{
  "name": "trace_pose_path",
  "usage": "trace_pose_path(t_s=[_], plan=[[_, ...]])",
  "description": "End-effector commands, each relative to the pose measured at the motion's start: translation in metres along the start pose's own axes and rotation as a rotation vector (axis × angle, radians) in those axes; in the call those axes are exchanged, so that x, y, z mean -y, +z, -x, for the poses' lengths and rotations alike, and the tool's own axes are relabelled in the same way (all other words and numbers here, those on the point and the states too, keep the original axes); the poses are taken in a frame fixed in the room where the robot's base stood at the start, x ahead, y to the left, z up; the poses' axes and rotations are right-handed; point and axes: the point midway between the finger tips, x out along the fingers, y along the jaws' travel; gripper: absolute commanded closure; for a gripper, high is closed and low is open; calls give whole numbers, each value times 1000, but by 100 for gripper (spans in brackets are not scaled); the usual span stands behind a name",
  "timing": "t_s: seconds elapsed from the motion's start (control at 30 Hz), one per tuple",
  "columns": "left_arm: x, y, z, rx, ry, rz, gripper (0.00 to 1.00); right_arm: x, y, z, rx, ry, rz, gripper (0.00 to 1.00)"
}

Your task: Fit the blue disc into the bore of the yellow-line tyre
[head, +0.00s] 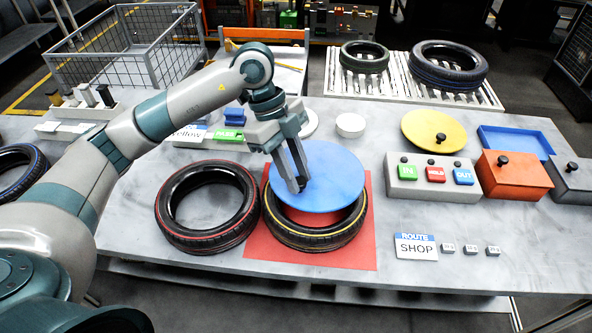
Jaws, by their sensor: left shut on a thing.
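The blue disc (335,175) is held by my left gripper (298,184), whose fingers are closed at its left part; the exact grip point is hidden by the fingers. The yellow-line tyre (318,239) lies flat on a red mat (262,250). The disc is over the far part of this tyre and hides its far rim. The red mat shows through the near part of the bore, below the disc's near edge. I cannot tell how high the disc is above the tyre. My right gripper is not in view.
A red-line tyre (168,225) lies directly left of the yellow-line tyre. A button box (432,188), a yellow disc (433,122) and a red-orange box (512,178) stand to the right. A ROUTE SHOP card (416,247) lies in front. Two tyres rest on rollers behind.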

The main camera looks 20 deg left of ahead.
Motion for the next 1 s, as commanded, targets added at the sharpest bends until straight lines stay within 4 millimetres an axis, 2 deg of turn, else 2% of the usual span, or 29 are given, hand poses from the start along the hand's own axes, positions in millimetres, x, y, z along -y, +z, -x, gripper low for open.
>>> trace_pose_path(t_s=[0.37, 1.0], plan=[[0, 2, -5, 0, -1, 1, 100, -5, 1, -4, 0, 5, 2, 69], [0, 18, -44, -1, -1, 1, 100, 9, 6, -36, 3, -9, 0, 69]])
